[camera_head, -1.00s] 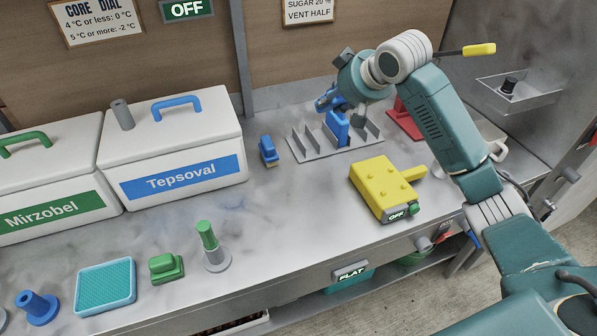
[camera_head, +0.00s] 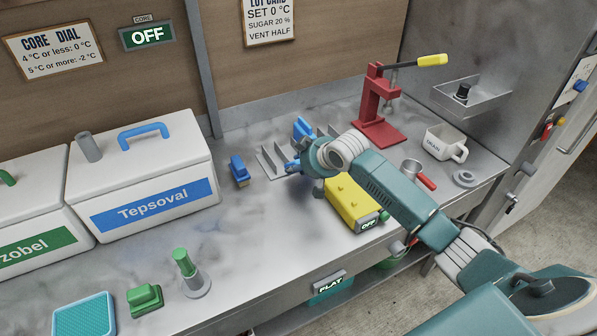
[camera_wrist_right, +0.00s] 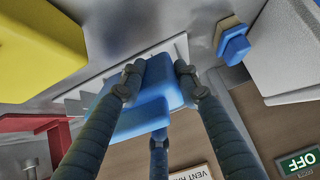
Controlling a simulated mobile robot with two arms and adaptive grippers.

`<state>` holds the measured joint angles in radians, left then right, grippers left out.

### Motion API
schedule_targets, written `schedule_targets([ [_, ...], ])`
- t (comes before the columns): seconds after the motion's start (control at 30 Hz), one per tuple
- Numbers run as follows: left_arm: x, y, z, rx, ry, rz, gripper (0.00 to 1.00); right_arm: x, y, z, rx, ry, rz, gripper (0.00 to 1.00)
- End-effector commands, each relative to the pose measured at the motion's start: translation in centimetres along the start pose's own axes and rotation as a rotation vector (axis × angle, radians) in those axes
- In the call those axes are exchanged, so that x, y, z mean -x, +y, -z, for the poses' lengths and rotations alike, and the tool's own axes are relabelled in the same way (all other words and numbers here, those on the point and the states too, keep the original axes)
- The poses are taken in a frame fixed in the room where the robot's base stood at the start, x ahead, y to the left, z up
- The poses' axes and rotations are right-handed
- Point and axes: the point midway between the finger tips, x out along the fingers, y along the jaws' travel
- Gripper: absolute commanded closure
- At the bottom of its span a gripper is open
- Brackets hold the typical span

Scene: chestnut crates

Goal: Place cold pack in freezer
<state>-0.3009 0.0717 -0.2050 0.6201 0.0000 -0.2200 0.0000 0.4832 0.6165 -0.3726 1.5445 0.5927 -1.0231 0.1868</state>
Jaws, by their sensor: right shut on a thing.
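The blue block that looks like the cold pack (camera_head: 302,128) shows upright at the rack (camera_head: 270,162), partly hidden by my right arm. In the right wrist view the blue block (camera_wrist_right: 148,106) sits between the fingers of my right gripper (camera_wrist_right: 158,80), which is shut on it. In the head view my right gripper (camera_head: 292,166) is low over the rack, mostly hidden behind its wrist. I cannot tell whether the block still touches the rack. A tall grey cabinet, possibly the freezer, has a door (camera_head: 570,140) at the right edge. My left gripper is not in view.
A yellow box (camera_head: 350,203) lies right beside my wrist. A white Tepsoval cooler (camera_head: 150,170) and a small blue block (camera_head: 239,171) stand left.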

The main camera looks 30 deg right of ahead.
Motion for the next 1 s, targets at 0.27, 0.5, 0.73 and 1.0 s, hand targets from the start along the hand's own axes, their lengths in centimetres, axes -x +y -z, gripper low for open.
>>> schedule_targets([
  [0.27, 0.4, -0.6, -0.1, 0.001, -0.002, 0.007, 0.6, -1.9, 0.0, -1.9, 0.0, 0.002, 0.0, 1.0],
  [0.5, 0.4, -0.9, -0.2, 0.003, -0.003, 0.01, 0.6, -2.0, 0.0, -1.9, 0.0, 0.002, 0.0, 1.0],
  [0.73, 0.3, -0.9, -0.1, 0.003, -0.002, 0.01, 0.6, -2.2, 0.0, -2.2, 0.0, -0.001, 0.001, 0.49],
  [1.0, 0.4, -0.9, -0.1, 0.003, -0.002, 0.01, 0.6, -2.0, 0.0, -2.0, 0.0, 0.0, 0.0, 0.49],
])
